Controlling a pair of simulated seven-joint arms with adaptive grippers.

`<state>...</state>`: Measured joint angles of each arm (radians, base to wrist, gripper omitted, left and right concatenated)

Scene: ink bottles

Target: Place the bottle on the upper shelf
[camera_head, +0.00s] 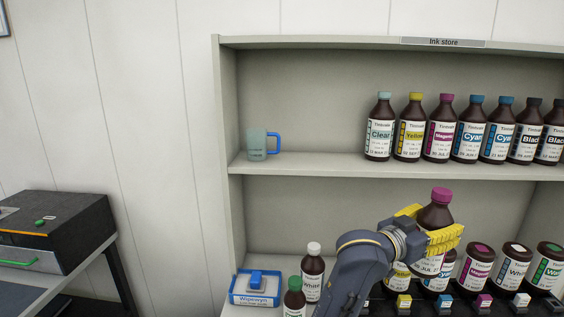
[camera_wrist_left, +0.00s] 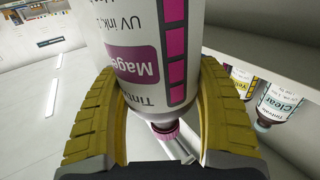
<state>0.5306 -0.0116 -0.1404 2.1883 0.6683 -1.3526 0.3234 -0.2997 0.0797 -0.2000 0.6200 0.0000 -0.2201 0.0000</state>
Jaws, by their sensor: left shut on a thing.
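My left gripper (camera_head: 430,232) is shut on a brown bottle with a magenta cap (camera_head: 437,212), held upright in front of the shelf unit, below the upper shelf's edge. In the left wrist view the yellow fingers press both sides of this bottle (camera_wrist_left: 150,75), and its label reads Magenta, upside down. The upper shelf (camera_head: 320,164) carries a row of ink bottles on its right side: clear (camera_head: 380,132), yellow (camera_head: 409,132), magenta (camera_head: 440,130), then several cyan and black ones. The shelf's left-middle part is bare. My right gripper is not in view.
A glass mug with a blue handle (camera_head: 257,145) stands at the upper shelf's left end. Below are a blue wipes box (camera_head: 255,287), a white-capped bottle (camera_head: 313,273), a green-capped bottle (camera_head: 294,297) and more bottles (camera_head: 475,268). A black machine (camera_head: 55,230) stands at left.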

